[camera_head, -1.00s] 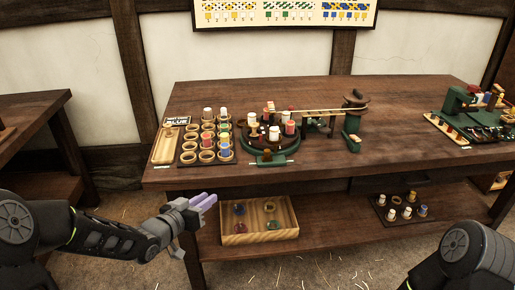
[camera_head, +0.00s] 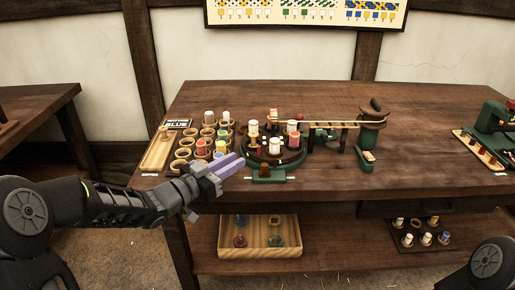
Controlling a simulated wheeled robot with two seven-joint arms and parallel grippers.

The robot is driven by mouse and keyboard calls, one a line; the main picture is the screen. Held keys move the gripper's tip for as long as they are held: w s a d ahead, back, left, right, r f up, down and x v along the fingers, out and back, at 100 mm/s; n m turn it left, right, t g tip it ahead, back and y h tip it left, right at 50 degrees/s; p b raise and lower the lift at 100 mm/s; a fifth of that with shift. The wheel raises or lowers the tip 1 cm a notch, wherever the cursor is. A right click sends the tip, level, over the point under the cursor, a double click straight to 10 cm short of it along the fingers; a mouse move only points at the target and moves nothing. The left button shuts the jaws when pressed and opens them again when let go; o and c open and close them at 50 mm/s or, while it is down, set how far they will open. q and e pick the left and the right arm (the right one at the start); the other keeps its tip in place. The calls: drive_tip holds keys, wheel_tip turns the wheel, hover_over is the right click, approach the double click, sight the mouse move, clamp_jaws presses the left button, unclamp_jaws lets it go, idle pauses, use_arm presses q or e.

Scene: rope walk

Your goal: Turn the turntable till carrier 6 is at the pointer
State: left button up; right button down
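The round dark green turntable (camera_head: 262,160) stands on the bench and bears several carriers with white and red spools. A white spool (camera_head: 253,129) stands at its left, a red one (camera_head: 294,140) at its right. Carrier numbers are too small to read, and I cannot make out the pointer. A green block with a pale bar (camera_head: 271,174) sits at the turntable's front. My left gripper (camera_head: 238,164) has its purple fingers close together, seemingly shut and empty, near the turntable's front left; I cannot tell if they touch. My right gripper is out of view.
A rack of ring holders with spools (camera_head: 182,154) and a wooden tray (camera_head: 157,153) lie left of the turntable. A wooden rail (camera_head: 325,124) runs right to a green post (camera_head: 370,135). A crate (camera_head: 258,253) stands on the lower shelf. The bench's right middle is clear.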

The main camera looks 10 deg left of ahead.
sight(258, 148)
use_arm(q)
drive_tip(key=shift+x, duration=4.05)
clamp_jaws()
drive_tip(key=shift+f, duration=0.1)
